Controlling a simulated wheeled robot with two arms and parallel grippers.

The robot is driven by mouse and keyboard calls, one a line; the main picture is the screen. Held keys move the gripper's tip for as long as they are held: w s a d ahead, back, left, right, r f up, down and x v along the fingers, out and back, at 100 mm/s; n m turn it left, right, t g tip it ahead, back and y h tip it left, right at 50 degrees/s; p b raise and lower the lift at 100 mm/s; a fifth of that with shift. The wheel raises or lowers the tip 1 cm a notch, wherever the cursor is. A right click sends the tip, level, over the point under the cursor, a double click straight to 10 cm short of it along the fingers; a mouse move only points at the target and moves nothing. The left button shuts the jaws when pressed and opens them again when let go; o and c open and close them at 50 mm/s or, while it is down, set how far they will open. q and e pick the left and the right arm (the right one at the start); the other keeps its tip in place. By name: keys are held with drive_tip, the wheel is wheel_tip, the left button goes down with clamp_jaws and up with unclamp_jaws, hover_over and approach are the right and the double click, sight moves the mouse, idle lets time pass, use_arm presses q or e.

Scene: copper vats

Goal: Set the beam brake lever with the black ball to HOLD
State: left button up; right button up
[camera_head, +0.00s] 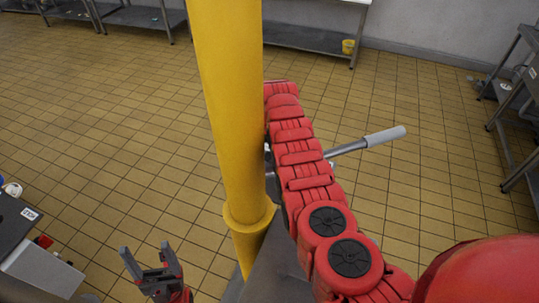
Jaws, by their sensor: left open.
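I cannot make out the beam brake lever with the black ball. At the lower left edge, a dark panel (10,222) carries a small white label (30,214), too small to read surely. A small red part (43,241) sits by a grey box (42,270) below it. My left gripper (147,255) is at the bottom left, right of the box and apart from it, fingers spread and nothing between them. My right gripper does not show.
A yellow upright (230,110) fills the middle and hides what is behind it. A grey bar with a pale grip (385,137) sticks out to its right. Metal tables (310,38) stand along the back and right (518,95). Tiled floor (110,130) at left is clear.

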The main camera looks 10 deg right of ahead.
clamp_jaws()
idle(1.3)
